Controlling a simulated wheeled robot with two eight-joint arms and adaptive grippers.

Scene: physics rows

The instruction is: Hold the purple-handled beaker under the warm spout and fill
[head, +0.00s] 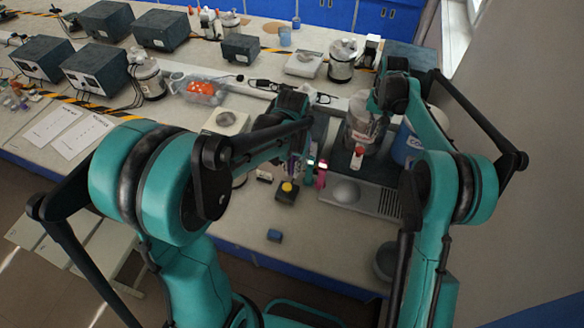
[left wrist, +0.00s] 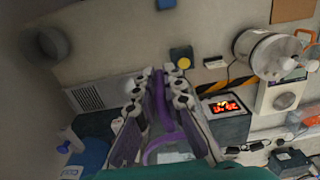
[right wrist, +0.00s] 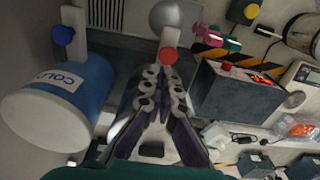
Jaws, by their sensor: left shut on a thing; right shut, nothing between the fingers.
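My left gripper (left wrist: 160,82) is shut on the purple handle (left wrist: 158,100) of the beaker; the beaker's clear body (left wrist: 176,156) is mostly hidden behind the fingers. In the head view the purple shows (head: 291,166) low over the bench, left of the warm tank (head: 364,134). The warm spout's red-ended tap (head: 357,158) stands on the tank's front, also seen in the right wrist view (right wrist: 168,55). My right gripper (right wrist: 162,78) is shut and empty, its tips close to this tap; contact cannot be told. The level in the beaker is hidden.
A grey dome (head: 346,191) and a slotted grille (head: 390,204) lie in front of the tanks. The blue-white cold tank (right wrist: 60,100) stands beside. A yellow-button box (head: 287,191), pink and green pieces (head: 321,175) and a red-display box (right wrist: 235,92) are close by.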

